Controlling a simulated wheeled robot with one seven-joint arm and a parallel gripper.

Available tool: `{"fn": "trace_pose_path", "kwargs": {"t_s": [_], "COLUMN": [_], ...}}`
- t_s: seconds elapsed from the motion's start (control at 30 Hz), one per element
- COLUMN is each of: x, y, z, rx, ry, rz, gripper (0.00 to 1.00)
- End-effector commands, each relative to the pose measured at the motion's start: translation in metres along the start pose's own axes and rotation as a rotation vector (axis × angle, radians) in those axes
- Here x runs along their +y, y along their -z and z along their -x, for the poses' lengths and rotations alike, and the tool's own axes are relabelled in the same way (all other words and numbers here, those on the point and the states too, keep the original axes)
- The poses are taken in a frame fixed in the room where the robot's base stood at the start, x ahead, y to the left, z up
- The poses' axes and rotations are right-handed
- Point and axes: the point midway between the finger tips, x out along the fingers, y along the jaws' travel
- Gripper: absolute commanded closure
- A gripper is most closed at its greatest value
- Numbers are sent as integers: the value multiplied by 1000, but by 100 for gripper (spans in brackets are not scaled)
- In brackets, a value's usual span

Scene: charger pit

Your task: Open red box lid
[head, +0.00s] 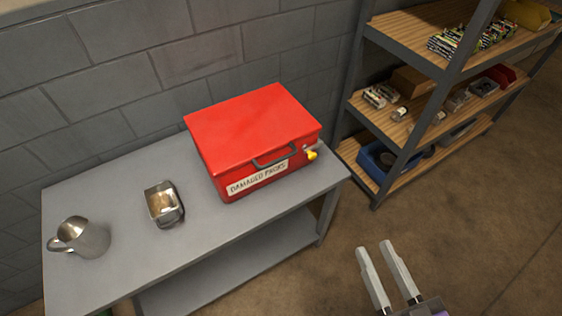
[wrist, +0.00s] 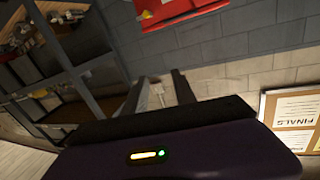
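The red box (head: 253,133) sits on the grey table (head: 120,185) against the block wall, with its lid closed. A dark handle (head: 276,158) and a white label reading "DAMAGED PACKS" (head: 257,178) are on its front. A yellow piece (head: 311,154) sticks out at its front right corner. My gripper (head: 378,246) is in front of the table to the lower right of the box, apart from it. Its two fingers are spread with nothing between them. The fingers also show in the wrist view (wrist: 158,92).
A metal cup (head: 164,204) and a metal pitcher (head: 84,238) stand on the table left of the box. A shelf rack (head: 397,112) with bins and small parts stands to the right. The floor (head: 480,230) in front of the rack is clear. A notice board (wrist: 292,118) shows in the wrist view.

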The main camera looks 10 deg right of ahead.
Motion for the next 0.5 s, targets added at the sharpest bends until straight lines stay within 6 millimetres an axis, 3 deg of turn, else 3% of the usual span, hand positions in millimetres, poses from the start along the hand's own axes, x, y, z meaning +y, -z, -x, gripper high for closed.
{"fn": "trace_pose_path", "kwargs": {"t_s": [0.03,0.27,0.5], "x": [0,-2,-17], "y": [-4,-14,-17], "z": [-20,-102,-186], "rx": [25,53,4], "ry": [7,44,104], "rz": [-41,-313,-696], "gripper": [67,67,67]}}
